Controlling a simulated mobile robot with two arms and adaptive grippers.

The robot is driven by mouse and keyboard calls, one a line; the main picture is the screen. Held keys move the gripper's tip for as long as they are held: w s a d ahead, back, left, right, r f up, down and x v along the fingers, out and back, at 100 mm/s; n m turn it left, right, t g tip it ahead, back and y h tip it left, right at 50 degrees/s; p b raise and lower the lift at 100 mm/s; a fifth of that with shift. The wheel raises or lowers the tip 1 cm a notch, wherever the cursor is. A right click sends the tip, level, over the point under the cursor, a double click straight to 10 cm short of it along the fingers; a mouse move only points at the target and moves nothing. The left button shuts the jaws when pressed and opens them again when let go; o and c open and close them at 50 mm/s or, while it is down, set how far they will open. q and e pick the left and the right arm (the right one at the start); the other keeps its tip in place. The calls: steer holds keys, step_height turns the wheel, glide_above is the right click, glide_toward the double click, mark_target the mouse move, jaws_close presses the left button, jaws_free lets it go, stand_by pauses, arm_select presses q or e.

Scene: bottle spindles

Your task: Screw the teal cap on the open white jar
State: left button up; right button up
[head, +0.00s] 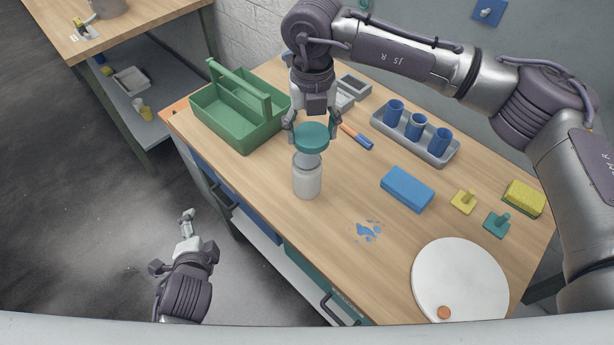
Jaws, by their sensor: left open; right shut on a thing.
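The white jar (307,182) stands upright on the wooden table, near its front edge. My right gripper (312,130) comes from above and is shut on the teal cap (312,138). The cap is held level just over the jar's neck. The cap overlaps the jar's mouth in the head view, so I cannot tell whether they touch. My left gripper (187,222) is open and empty, low over the floor to the left of the table.
A green caddy (228,127) stands left of the jar. A grey tray (437,152) with blue cups, a blue block (407,189) and a white round board (459,275) lie to the right.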

arm_select(q)
steer(key=w+d+r+m+t, duration=0.2)
steer(key=w+r+m+t, duration=0.15)
steer(key=m, duration=0.35)
arm_select(e)
steer(key=shift+w+a+r+m, duration=0.15)
steer(key=shift+a+m, duration=0.2)
steer(key=shift+m, duration=0.35)
arm_select(q)
steer(key=m+t+h, duration=0.1)
steer(key=m+h, duration=1)
steer(key=m, duration=1.1)
glide_toward(307, 176)
steer(key=f, duration=0.1)
steer(key=w+a+f, duration=0.1)
steer(key=f, duration=0.1)
steer(key=w+a+f, duration=0.1)
steer(key=shift+w+f, duration=0.1)
steer(key=shift+f, duration=0.3)
arm_select(e)
steer(key=shift+a+m, duration=0.1)
steer(key=shift+m, duration=0.2)
arm_select(q)
steer(key=shift+s+d+f+m+h, duration=0.1)
steer(key=shift+s+d+m+h, duration=0.1)
steer(key=shift+d+m+h, duration=0.15)
steer(key=shift+w+d, duration=0.1)
steer(key=x, duration=1.2)
